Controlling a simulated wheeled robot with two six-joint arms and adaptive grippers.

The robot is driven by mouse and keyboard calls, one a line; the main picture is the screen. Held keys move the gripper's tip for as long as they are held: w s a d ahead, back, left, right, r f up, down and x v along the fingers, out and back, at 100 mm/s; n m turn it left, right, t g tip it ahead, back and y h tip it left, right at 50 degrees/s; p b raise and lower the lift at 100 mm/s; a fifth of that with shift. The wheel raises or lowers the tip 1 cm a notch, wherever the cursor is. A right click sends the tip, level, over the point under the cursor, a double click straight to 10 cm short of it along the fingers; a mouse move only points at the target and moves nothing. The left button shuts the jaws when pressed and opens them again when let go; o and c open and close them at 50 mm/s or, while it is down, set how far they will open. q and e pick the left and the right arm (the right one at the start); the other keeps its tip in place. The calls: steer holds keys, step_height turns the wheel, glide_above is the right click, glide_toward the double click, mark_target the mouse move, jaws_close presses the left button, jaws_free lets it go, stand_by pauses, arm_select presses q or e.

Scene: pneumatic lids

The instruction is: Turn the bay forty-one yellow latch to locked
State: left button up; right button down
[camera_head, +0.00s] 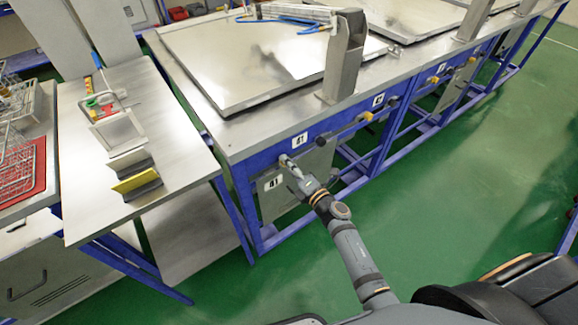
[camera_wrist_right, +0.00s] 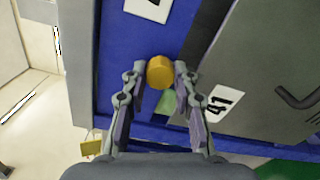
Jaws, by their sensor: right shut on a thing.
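The yellow latch (camera_wrist_right: 160,71) is a short round knob on the blue front rail of bay forty-one, seen in the right wrist view. My right gripper (camera_wrist_right: 159,80) has its two fingertips on either side of the knob and is shut on it. In the head view my right gripper (camera_head: 288,163) reaches the rail just below the white 41 label (camera_head: 300,139) and covers the latch. Another 41 label (camera_wrist_right: 219,104) is on the grey panel beside the knob in the wrist view. My left gripper is not in view.
A large metal lid (camera_head: 260,60) lies on the bench above the rail. A lever with a yellow end (camera_head: 367,115) sits farther right along the rail. A side table (camera_head: 185,150) with small fixtures stands to the left. The green floor (camera_head: 440,210) at right is clear.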

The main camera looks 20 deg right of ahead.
steer(key=shift+f, duration=0.1)
stand_by(0.3)
steer(key=c, duration=1)
jaws_free()
steer(key=shift+c, duration=0.2)
steer(key=v, duration=1.2)
